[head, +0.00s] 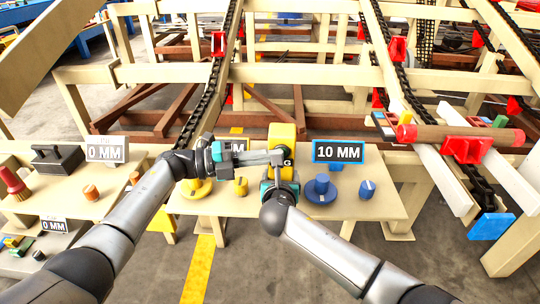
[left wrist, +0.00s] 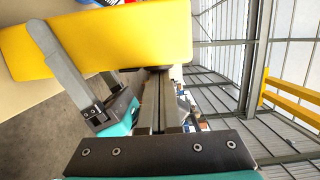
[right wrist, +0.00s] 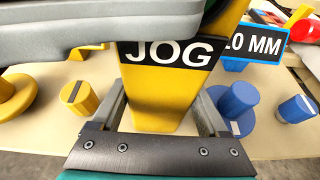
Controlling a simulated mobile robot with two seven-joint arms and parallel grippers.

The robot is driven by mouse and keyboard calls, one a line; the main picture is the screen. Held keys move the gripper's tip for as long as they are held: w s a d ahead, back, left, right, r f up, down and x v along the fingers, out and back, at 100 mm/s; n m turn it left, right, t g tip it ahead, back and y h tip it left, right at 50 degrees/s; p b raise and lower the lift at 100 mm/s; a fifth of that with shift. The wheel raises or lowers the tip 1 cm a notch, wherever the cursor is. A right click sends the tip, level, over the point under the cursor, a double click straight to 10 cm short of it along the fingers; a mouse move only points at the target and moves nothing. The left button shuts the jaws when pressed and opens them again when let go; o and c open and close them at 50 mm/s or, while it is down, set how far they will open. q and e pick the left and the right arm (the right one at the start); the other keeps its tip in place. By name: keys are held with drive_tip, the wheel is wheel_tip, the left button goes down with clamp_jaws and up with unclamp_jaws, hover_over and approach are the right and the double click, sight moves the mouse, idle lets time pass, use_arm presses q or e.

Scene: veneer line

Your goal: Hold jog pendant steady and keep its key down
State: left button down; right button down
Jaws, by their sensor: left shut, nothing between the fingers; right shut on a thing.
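The yellow jog pendant (head: 283,136) stands upright above the middle table, its JOG label (right wrist: 168,52) showing in the right wrist view. My right gripper (head: 281,172) is shut on the pendant's lower body, one finger on each side in the right wrist view (right wrist: 160,112). My left gripper (head: 272,157) is shut and empty. Its closed fingers reach from the left to the pendant. In the left wrist view the closed fingers (left wrist: 160,85) end at the edge of the yellow body (left wrist: 110,42). The key is hidden, so I cannot tell whether it is down.
A blue-framed sign (head: 338,151) reads 10 MM. Blue knobs (head: 322,188) and yellow knobs (head: 240,187) stand on the table (head: 300,211). Signs reading 0 MM (head: 105,153) are at the left. A brown roll (head: 455,135) lies on the rails at right.

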use_arm(q)
drive_tip(key=shift+w+a, duration=0.2)
use_arm(e)
drive_tip(key=shift+s+a+f, duration=0.1)
drive_tip(key=shift+s+f, duration=0.1)
drive_tip(key=shift+f, duration=0.1)
use_arm(q)
drive_tip(key=v, duration=1)
drive_tip(key=shift+s, duration=0.3)
use_arm(e)
drive_tip(key=shift+d, duration=0.2)
use_arm(q)
drive_tip(key=shift+d, duration=0.2)
use_arm(e)
drive_tip(key=shift+d+f, duration=0.1)
idle(0.4)
drive_tip(key=shift+c, duration=1.2)
unclamp_jaws()
drive_tip(key=shift+o, duration=1.2)
drive_tip(key=shift+w, duration=0.15)
drive_tip(key=shift+r, duration=0.25)
drive_tip(key=shift+a, duration=0.2)
